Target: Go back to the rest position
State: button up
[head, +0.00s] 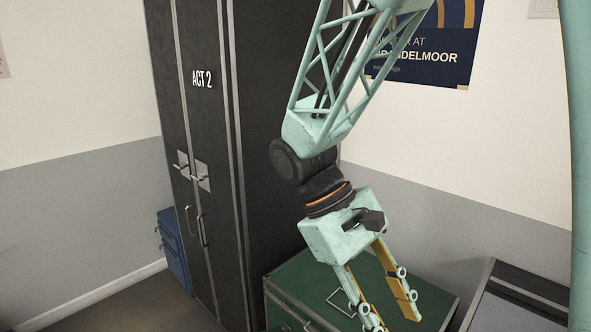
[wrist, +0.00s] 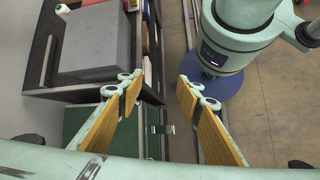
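My gripper (head: 392,312) hangs at the lower middle of the head view, pointing down and slightly right. Its two mint fingers with wood-coloured pads stand apart, with nothing visible between them. In the wrist view my gripper (wrist: 158,86) also shows open and empty, with a clear gap between the pads. In the head view it is in front of a green cabinet or case (head: 292,285); I cannot tell the exact height above it.
A tall black wardrobe (head: 200,130) marked ACT 2 stands left of my arm. A small blue cabinet (head: 172,245) is beside it. A dark-edged unit (head: 515,300) is at lower right. The wrist view shows a grey box (wrist: 95,45) on a dark surface and bare floor (wrist: 265,105) at right.

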jog(key=s+d+r+m+t+y+b, duration=0.3)
jog(key=s+r, duration=0.6)
jog(key=s, duration=0.4)
jog(key=shift+s+d+m+t+y+b, duration=0.5)
jog(key=shift+m+t+y, duration=0.9)
jog(key=shift+m+t, duration=0.7)
jog(key=shift+w+d+t, duration=0.1)
jog(key=shift+t, duration=0.2)
dwell(0.3)
